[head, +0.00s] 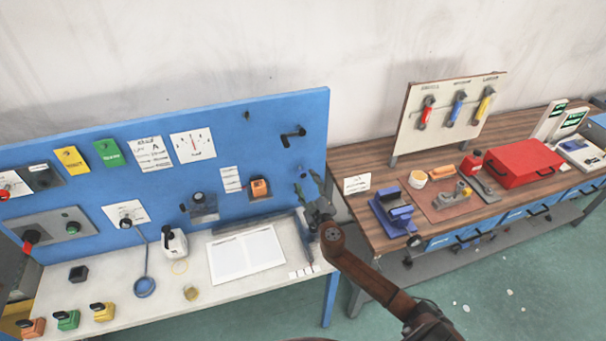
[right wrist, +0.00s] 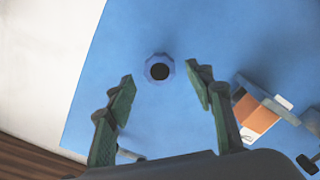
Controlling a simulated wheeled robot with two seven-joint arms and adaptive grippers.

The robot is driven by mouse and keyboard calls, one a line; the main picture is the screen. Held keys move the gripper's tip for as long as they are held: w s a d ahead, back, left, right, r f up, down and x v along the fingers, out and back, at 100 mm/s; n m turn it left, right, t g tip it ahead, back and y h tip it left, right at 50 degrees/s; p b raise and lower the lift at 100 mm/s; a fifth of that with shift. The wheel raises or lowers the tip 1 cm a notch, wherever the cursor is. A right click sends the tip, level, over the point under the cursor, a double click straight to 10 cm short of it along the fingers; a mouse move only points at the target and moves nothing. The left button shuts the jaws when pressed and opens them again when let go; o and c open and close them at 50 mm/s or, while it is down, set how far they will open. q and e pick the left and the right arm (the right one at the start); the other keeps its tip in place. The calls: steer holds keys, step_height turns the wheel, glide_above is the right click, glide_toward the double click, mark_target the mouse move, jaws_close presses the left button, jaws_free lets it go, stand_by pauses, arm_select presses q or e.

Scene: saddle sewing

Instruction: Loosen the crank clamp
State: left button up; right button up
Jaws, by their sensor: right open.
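A black crank handle (head: 293,135) sticks out from the upper right of the blue board. Below it, near the board's right edge, a small blue fitting (head: 302,172) shows only as a blur. In the right wrist view a round blue collar with a dark centre (right wrist: 159,68) is seen nearly end-on against the blue board. I cannot tell which of these is the crank clamp. My right gripper (head: 307,183) is open near the blue fitting. In the right wrist view its green fingers (right wrist: 160,75) stand apart on either side of the collar. My left gripper is not in view.
An orange-fronted box (head: 259,188) on the blue board (head: 262,115) also shows in the right wrist view (right wrist: 255,115). A wooden bench (head: 376,165) with a blue vise (head: 395,212) stands to the right.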

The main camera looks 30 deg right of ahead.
mark_target(303, 176)
steer(key=shift+x, duration=2.4)
steer(key=shift+f, duration=0.1)
steer(key=shift+s, duration=0.1)
steer(key=c, duration=1.2)
